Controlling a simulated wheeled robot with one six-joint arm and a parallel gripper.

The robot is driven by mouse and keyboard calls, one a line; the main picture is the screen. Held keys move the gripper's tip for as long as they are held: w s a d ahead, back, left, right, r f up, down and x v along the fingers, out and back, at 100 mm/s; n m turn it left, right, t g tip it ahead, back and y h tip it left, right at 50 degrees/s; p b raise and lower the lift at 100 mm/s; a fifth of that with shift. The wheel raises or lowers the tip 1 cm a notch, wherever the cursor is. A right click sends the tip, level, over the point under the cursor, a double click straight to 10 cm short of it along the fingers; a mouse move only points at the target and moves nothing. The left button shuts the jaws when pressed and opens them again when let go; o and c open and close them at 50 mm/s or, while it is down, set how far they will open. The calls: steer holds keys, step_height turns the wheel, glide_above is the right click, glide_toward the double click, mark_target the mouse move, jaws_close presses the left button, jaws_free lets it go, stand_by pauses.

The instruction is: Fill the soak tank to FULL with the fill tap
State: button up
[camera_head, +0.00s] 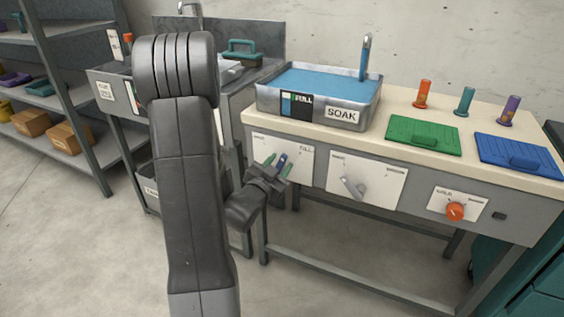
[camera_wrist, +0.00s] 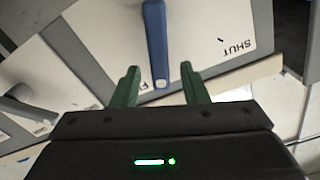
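The soak tank (camera_head: 345,116) is a metal basin labelled SOAK on the bench, with blue water close to its rim. Its dark gauge (camera_head: 297,106) carries a FULL mark and a blue column; the exact level is too small to read. A blue streak like running water hangs below the spout (camera_head: 367,42). The fill tap's blue lever (camera_wrist: 156,40) sits on a white plate (camera_wrist: 215,30) marked SHUT; another label is partly hidden. My gripper (camera_head: 277,166) is at this plate. In the wrist view its green fingers (camera_wrist: 162,80) are apart, with the lever's end between them.
A second plate with a grey lever (camera_head: 352,187) and an orange knob (camera_head: 455,211) lie to the right on the bench front. Green (camera_head: 423,135) and blue (camera_head: 517,149) lids and several coloured pegs are on top. A shelf (camera_head: 72,95) stands left.

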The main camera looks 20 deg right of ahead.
steer(key=shift+x, duration=1.25)
jaws_close()
